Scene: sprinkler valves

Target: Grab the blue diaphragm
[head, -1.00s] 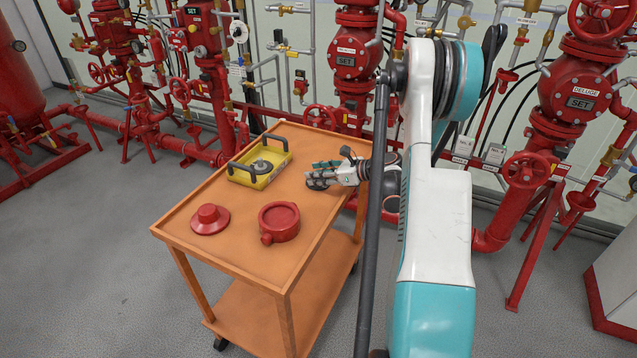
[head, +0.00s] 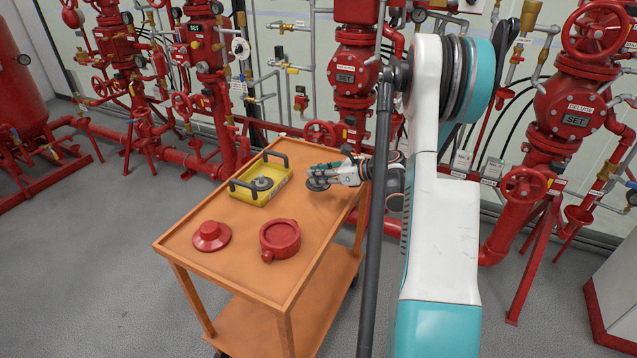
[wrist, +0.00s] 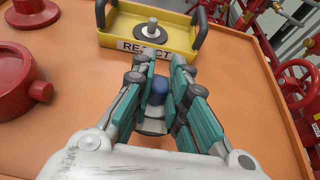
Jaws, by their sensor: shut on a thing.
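In the head view my gripper (head: 322,174) is low over the right part of the orange cart, and the diaphragm's dark disc (head: 317,184) shows under the fingertips. The fingers hide part of the diaphragm. I cannot tell whether the disc touches the cart top.
A yellow tray (head: 250,197) marked REJECT, with black handles, holds a grey disc part (wrist: 150,29). A red flanged cap (head: 210,236) and a round red housing (head: 280,240) stand on the orange cart (head: 240,267). Red valves and pipes stand behind.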

